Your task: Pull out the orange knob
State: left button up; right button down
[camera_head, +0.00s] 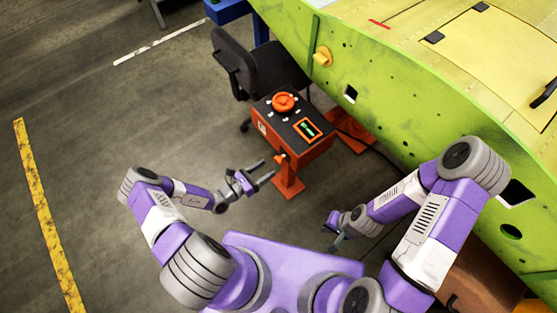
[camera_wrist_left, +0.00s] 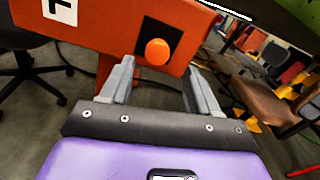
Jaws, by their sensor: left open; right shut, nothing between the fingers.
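The orange knob (camera_wrist_left: 157,52) is a small round knob on a black square plate, on the side of an orange control box (camera_wrist_left: 100,25). In the head view the knob (camera_head: 280,159) shows on the box's near side, below the top panel. My left gripper (camera_wrist_left: 157,80) is open, its two fingers pointing at the box, with the knob seen between the fingertips. It also shows in the head view (camera_head: 268,170), a little in front of the knob; whether it touches cannot be told. My right gripper (camera_head: 334,237) is shut and empty, low to the right, away from the box.
The box top (camera_head: 293,116) carries a large orange dial (camera_head: 284,103) and a small green screen (camera_head: 308,129). A black chair (camera_head: 255,65) stands behind the box. A big green wing panel (camera_head: 400,90) fills the right side. Open floor (camera_head: 90,150) lies to the left.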

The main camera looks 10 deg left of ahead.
aim_at(276, 162)
pick_arm(q)
jog(key=b+x, duration=0.1)
jog(key=x, duration=0.6)
jog(key=shift+w+a, duration=0.1)
jog(key=shift+w, duration=0.25)
grip_shut()
